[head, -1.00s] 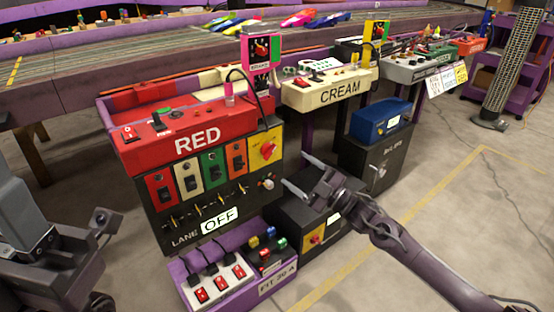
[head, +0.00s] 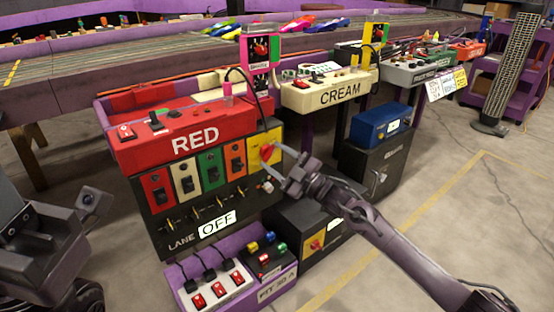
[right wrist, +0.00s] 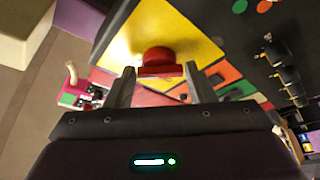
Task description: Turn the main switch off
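The main switch is a red rotary knob (head: 267,151) on a yellow plate (head: 258,140) at the right end of the black panel under the red RED box. In the right wrist view the red knob (right wrist: 160,62) shows between my fingertips, with the yellow plate (right wrist: 190,30) behind it. My right gripper (head: 272,163) is open, with its two fingers apart on either side of the knob. I cannot tell whether the fingers touch it. My left gripper (head: 88,200) is at the left edge of the head view, far from the panel; its fingers are not clear.
The black panel (head: 160,222) also bears coloured switch plates, several lane toggles and an OFF label. A second yellow plate with a red knob (head: 316,244) is on a low black box. A purple tray (head: 232,240) with red switches stands in front. Floor is free to the right.

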